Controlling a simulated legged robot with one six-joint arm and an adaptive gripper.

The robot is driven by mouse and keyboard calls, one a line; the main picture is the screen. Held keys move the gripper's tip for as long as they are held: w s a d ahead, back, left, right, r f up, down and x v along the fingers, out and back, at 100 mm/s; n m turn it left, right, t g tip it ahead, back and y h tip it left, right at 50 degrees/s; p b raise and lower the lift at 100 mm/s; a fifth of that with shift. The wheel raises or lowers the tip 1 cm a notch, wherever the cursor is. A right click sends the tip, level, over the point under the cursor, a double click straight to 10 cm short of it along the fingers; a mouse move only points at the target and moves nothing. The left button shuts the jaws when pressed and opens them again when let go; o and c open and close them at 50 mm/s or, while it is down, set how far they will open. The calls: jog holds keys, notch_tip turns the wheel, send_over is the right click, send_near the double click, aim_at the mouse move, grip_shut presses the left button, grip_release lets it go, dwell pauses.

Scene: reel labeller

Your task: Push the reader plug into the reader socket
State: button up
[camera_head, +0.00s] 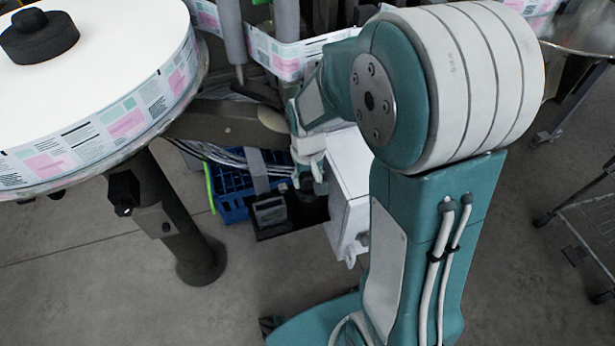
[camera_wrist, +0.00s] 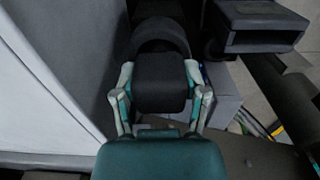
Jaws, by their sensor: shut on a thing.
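In the wrist view my gripper (camera_wrist: 160,92) is closed around a black block (camera_wrist: 160,75), one finger on each side. It appears to be the reader plug. A dark rounded part (camera_wrist: 160,36) lies just beyond the block; I cannot tell whether they touch or whether it is the reader socket. In the head view my gripper (camera_head: 309,172) reaches down beside a white box, and the plug is too small and dark to make out there. Where the plug's far end sits is hidden.
A dark, open-fronted housing (camera_wrist: 262,38) stands at the upper right of the wrist view. The head view shows a white cabinet (camera_head: 348,190), a blue crate (camera_head: 231,205), a large label reel (camera_head: 110,75) and a dark post (camera_head: 165,215). Cables (camera_wrist: 262,124) run at right.

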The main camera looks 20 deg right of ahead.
jog(key=shift+s+f, duration=0.1)
jog(key=shift+f, duration=0.05)
jog(key=o, duration=1.3)
jog(key=shift+c, duration=0.2)
notch_tip(320, 180, up, 12)
jog(key=s+r+t, duration=0.2)
jog(key=s+r, duration=0.1)
jog(key=s, duration=0.4)
jog(key=s+r+t, duration=0.3)
jog(key=s+r, duration=0.1)
jog(key=s, duration=0.3)
jog(key=shift+r+t, duration=0.25)
jog(key=shift+t, duration=0.05)
